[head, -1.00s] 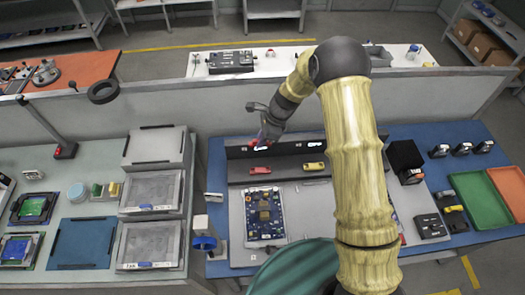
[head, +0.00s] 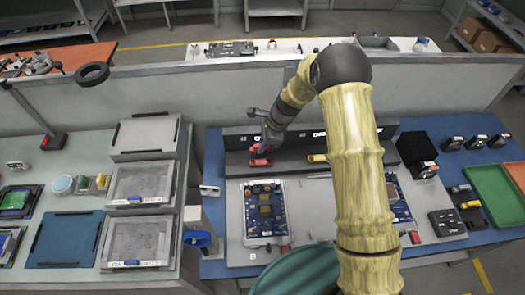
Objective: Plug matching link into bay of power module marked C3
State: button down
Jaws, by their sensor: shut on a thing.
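My gripper (head: 269,140) is at the dark back ledge, shut on a small red piece (head: 268,149) that is mostly hidden by the fingers. Just below it, another red link (head: 260,162) lies on the ledge. A yellow link (head: 317,158) lies farther right on the ledge. A blue circuit-board module (head: 265,212) sits on the grey plate below. A second blue board (head: 400,203) is partly hidden behind my arm. The C3 mark cannot be read on any module, and I cannot tell whether the held piece touches the ledge.
A black block (head: 417,155) stands right of my arm, with a dark slotted box (head: 447,222) below it. Green (head: 490,192) and orange trays lie at the far right. A blue round-topped fixture (head: 198,238) stands left of the plate. Side tables hold trays.

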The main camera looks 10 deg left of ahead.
aim_at(258, 162)
jog(key=shift+f, duration=0.1)
dwell(0.3)
notch_tip(258, 162, down, 4)
jog(key=b, duration=0.3)
jog(key=shift+f+b, duration=0.35)
jog(key=shift+f, duration=0.2)
jog(key=shift+f, duration=0.85)
dwell(3.0)
jog(key=c, duration=0.7)
grip_release()
jog(key=shift+r, duration=0.1)
